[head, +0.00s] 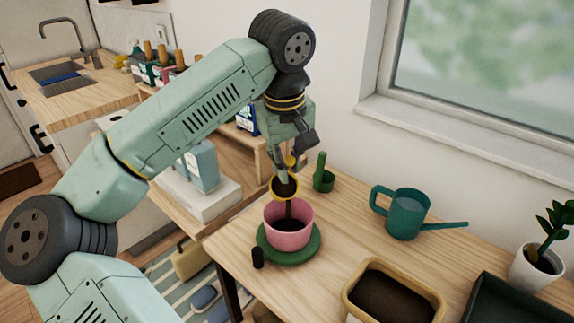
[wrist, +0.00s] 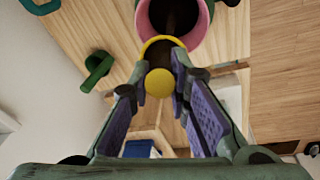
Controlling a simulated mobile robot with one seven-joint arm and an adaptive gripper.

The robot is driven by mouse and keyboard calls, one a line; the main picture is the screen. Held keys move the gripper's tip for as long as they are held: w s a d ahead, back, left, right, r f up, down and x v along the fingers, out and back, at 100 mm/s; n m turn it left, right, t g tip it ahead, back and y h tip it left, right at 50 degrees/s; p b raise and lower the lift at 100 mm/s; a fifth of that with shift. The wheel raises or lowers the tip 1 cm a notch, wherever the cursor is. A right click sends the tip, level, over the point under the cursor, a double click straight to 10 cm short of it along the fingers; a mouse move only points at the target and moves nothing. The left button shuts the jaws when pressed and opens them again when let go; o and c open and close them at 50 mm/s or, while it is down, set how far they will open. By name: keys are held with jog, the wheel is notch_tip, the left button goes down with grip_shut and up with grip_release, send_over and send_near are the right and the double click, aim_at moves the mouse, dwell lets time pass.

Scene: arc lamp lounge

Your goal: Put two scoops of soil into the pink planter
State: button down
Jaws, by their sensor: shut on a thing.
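My gripper (head: 291,164) is shut on a yellow scoop (head: 285,187), which it holds tilted above the pink planter (head: 288,238). The scoop's cup and rounded yellow handle end (wrist: 159,82) show between the fingers in the wrist view. A dark stream of soil (head: 288,209) runs from the scoop down into the planter. Dark soil lies inside the planter, which stands on a green saucer (head: 268,256). The pink planter rim (wrist: 209,18) shows in the wrist view beyond the scoop. A tan-rimmed box of soil (head: 438,298) stands at the front right.
A small green pot with an upright part (head: 322,180) stands behind the planter. A teal watering can (head: 406,214) is to the right. A small black cylinder (head: 257,257) is at the saucer's left edge. A dark tray (head: 515,305) and potted plant (head: 538,268) are far right.

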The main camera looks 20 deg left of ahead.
jog(key=shift+s+d+f+t+y+b, duration=0.25)
jog(key=shift+s+t+y+b, duration=0.25)
jog(key=shift+b, duration=0.85)
jog(key=shift+s+d+f+t+y+b, duration=0.2)
jog(key=shift+d+t+y+b, duration=0.3)
jog(key=shift+b, duration=0.8)
jog(key=shift+s+d+f+t+y+b, duration=0.5)
jog(key=shift+t+b, duration=0.3)
jog(key=shift+b, duration=1.45)
jog(key=shift+s+d+f+t+y+b, duration=0.25)
jog(key=shift+s+f+t+y+b, duration=0.4)
jog(key=shift+b, duration=1.6)
jog(key=shift+s+d+t+y+b, duration=0.3)
jog(key=shift+t+b, duration=0.35)
jog(key=shift+b, duration=0.55)
jog(key=shift+r, duration=0.1)
jog(key=g+h+p, duration=0.1)
jog(key=g+p, duration=0.1)
jog(key=p, duration=0.2)
jog(key=r+g+h+p, duration=0.1)
jog(key=h+p, duration=0.1)
jog(key=p, duration=0.2)
jog(key=shift+g+p, duration=0.4)
jog(key=g+h+p, duration=0.1)
jog(key=p, duration=0.2)
jog(key=r+g+h+p, duration=0.1)
jog(key=g+h+p, duration=0.1)
jog(key=p, duration=0.2)
jog(key=shift+r+g, duration=0.2)
jog(key=shift+g, duration=0.1)
